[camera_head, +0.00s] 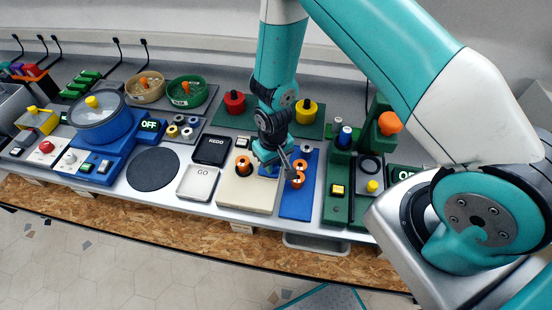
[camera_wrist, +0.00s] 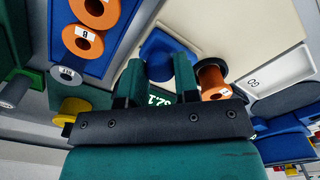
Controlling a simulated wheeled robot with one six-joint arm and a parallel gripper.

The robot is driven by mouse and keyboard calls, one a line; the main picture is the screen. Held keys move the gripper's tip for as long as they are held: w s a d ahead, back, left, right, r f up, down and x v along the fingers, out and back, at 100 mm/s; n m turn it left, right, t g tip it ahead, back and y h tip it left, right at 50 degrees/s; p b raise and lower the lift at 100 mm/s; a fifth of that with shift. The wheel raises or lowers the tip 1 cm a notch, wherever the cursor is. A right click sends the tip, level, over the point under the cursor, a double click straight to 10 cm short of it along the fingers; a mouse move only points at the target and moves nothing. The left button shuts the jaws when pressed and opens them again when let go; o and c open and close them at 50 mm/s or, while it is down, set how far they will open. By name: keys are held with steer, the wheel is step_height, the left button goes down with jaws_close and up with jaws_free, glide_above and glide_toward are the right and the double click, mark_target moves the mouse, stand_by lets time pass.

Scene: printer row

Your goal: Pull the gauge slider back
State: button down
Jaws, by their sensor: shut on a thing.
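The gauge is a beige block (camera_head: 248,196), also in the wrist view (camera_wrist: 235,22). A blue slider (camera_wrist: 158,45) sits at its edge, between my two fingers in the wrist view. My gripper (camera_wrist: 158,68) is shut on this slider. In the head view my gripper (camera_head: 268,160) is at the gauge's far right corner, where it hides most of the slider. A small display with green digits (camera_wrist: 160,99) is partly hidden behind my gripper in the wrist view. An orange spool (camera_head: 243,165) stands upright on the gauge, close beside my fingers in the wrist view (camera_wrist: 213,78).
A blue board (camera_head: 297,207) with orange numbered spools (camera_head: 299,174) lies right of the gauge. A green station (camera_head: 337,207) stands farther right. Black REDO (camera_head: 212,150) and white GO (camera_head: 196,182) pads lie left. Red (camera_head: 234,102) and yellow (camera_head: 306,111) spools stand behind.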

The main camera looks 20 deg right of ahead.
mark_target(275, 165)
steer(key=c, duration=0.8)
jaws_free()
steer(key=shift+s+d, duration=0.2)
steer(key=shift+d, duration=0.1)
steer(key=shift+c, duration=0.2)
steer(key=shift+a, duration=0.1)
steer(key=shift+w+r, duration=0.1)
step_height(275, 165, up, 17)
steer(key=b, duration=0.4)
steer(key=shift+r, duration=0.1)
steer(key=s+a+r+n+y+b, duration=0.2)
steer(key=s+r, duration=0.3)
steer(key=s, duration=0.4)
steer(key=s+a+r+n+y+b, duration=0.2)
steer(key=s+r, duration=0.3)
steer(key=s, duration=0.4)
steer(key=shift+s+a+r+n+b, duration=0.2)
steer(key=shift+s+a+n+b, duration=0.2)
steer(key=shift+a+n, duration=0.15)
